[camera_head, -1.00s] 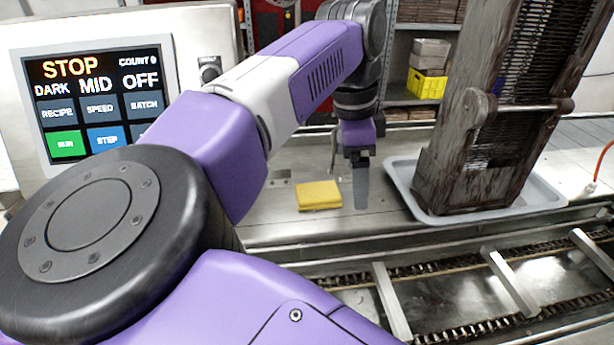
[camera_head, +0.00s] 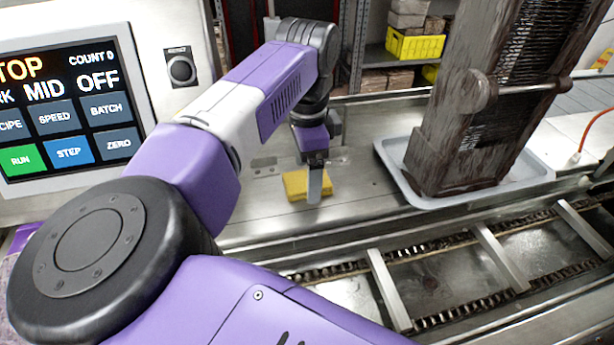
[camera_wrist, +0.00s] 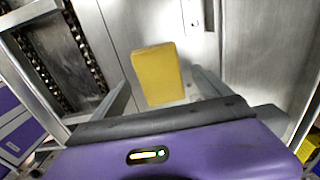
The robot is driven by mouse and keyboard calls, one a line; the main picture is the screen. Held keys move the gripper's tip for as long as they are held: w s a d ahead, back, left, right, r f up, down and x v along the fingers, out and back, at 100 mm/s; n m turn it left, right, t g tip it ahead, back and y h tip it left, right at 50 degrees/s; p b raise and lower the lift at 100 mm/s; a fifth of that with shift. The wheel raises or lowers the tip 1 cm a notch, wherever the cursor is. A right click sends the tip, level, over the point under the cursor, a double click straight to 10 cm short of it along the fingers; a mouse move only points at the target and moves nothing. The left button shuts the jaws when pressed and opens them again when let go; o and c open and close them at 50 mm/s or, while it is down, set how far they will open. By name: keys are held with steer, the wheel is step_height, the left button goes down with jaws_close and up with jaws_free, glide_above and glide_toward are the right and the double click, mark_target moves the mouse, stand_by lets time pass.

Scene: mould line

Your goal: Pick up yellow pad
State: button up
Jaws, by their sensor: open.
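The yellow pad (camera_head: 296,183) lies flat on the metal counter, left of the grey tray. In the head view my gripper (camera_head: 314,190) is just above or in front of it, and one finger covers part of the pad. In the wrist view the pad (camera_wrist: 158,74) shows between the two spread fingers of my gripper (camera_wrist: 160,88). The gripper is open and holds nothing. I cannot tell the exact height of the fingertips above the counter.
A grey tray (camera_head: 402,183) holding a tall brown-stained machine part (camera_head: 448,140) stands to the right. A conveyor with chains and metal bars (camera_head: 385,285) runs along the front. A control panel (camera_head: 148,140) stands at left. A yellow crate (camera_head: 415,46) sits on a back shelf.

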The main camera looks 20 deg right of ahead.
steer(key=shift+f, duration=0.3)
steer(key=c, duration=1.6)
step_height(320, 180, up, 20)
steer(key=b, duration=0.4)
